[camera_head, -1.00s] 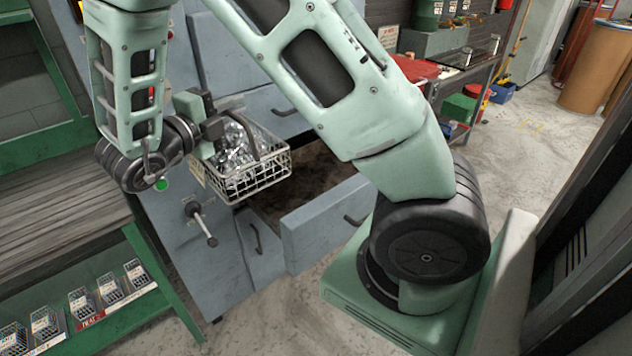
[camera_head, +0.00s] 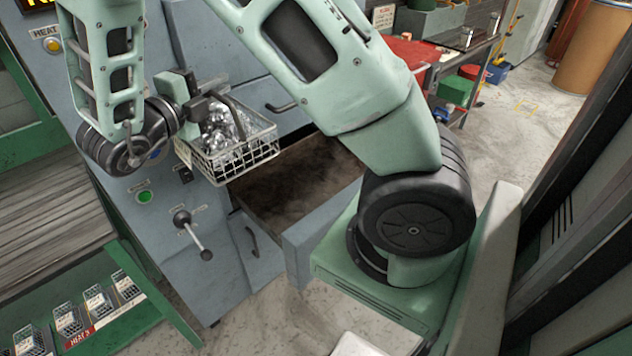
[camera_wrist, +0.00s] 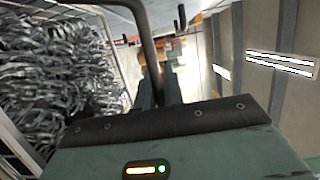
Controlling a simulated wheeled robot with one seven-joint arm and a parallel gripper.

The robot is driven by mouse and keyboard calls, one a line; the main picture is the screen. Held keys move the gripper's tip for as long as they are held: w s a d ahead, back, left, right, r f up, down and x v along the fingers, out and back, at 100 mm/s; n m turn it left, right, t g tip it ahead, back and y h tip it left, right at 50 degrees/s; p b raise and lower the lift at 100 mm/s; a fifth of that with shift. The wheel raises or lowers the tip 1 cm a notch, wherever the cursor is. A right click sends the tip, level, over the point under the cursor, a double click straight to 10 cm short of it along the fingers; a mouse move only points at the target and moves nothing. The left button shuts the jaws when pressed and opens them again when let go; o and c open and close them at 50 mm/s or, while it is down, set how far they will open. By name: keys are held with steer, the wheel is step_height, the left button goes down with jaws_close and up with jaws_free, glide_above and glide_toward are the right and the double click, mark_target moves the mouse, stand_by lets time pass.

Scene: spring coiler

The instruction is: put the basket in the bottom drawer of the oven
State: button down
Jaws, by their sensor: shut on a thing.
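The basket (camera_head: 236,164) is white wire, filled with shiny metal springs, with a dark handle. My gripper (camera_head: 212,104) is shut on its handle and holds it in the air, above and to the left of the open drawer. In the wrist view the handle (camera_wrist: 147,40) rises between my fingers, and the springs (camera_wrist: 62,68) fill the left side. The oven (camera_head: 160,205) is a blue-grey cabinet. Its bottom drawer (camera_head: 318,228) is pulled out, with a dark brown floor and no object seen inside. My arm hides part of the drawer's right side.
A lever (camera_head: 190,232) and a green button (camera_head: 144,197) sit on the oven front. A green rack (camera_head: 165,310) with small wire baskets (camera_head: 98,302) stands at lower left.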

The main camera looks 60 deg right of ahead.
mark_target(223, 119)
steer(key=shift+s+a+f, duration=0.1)
steer(key=shift+s+f, duration=0.05)
steer(key=shift+f, duration=0.1)
step_height(223, 119, down, 4)
steer(key=b, duration=0.4)
step_height(223, 119, down, 19)
steer(key=b, duration=1.1)
steer(key=s+d+p, duration=0.2)
steer(key=s+d, duration=0.2)
steer(key=d, duration=1.4)
step_height(223, 119, down, 7)
steer(key=shift+a, duration=0.2)
steer(key=shift+s+f, duration=0.1)
steer(key=shift+f, duration=0.15)
steer(key=c, duration=1.5)
jaws_free()
